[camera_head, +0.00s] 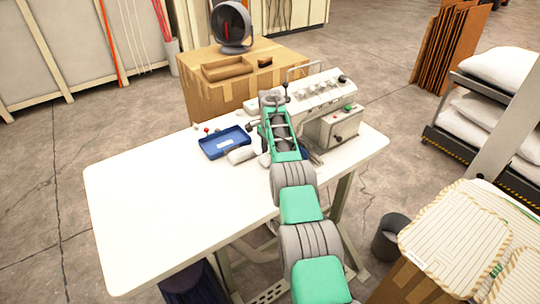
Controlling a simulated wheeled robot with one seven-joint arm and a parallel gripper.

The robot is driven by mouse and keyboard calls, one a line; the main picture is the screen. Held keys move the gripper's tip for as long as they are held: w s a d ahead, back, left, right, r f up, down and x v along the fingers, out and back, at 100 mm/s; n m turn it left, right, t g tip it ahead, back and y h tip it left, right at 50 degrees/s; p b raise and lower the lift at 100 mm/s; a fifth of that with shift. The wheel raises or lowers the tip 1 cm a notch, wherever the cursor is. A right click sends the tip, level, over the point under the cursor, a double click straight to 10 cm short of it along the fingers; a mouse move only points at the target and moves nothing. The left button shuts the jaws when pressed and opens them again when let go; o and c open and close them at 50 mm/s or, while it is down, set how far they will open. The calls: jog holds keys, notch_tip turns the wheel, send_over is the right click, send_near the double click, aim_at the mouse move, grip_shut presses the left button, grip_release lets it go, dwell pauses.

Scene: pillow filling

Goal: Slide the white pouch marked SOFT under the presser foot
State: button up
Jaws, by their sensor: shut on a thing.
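The white pouch (241,154) shows as a small pale shape on the white table, just right of and in front of the blue tray. Its marking is too small to read. My gripper (263,152) is at the pouch's right end, low over the table, and shut on it; my own arm partly hides the fingers. The white sewing machine (322,92) stands at the back right of the table, behind my arm. Its presser foot is hidden by my arm, so I cannot tell how the pouch stands relative to it.
The blue tray (224,142) lies left of the pouch. A control box (340,127) stands right of my arm. The white table (150,205) is clear at left. A cardboard box (205,100) with a fan (231,24) stands behind; a dark bin (390,237) stands on the floor.

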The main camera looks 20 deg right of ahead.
jog(key=shift+f, duration=0.25)
dwell(0.5)
jog(key=o, duration=1.4)
jog(key=shift+a+r+b, duration=0.3)
jog(key=shift+r+b, duration=0.3)
jog(key=shift+r, duration=0.35)
jog(key=shift+s+a+r+p, duration=0.1)
jog(key=shift+a+r+p, duration=0.1)
jog(key=shift+r, duration=0.5)
jog(key=shift+s+a+r+p, duration=0.1)
jog(key=shift+a+r+p, duration=0.15)
jog(key=shift+r, duration=0.4)
jog(key=shift+a+r+p, duration=0.15)
jog(key=shift+a+r, duration=0.05)
jog(key=shift+r, duration=0.5)
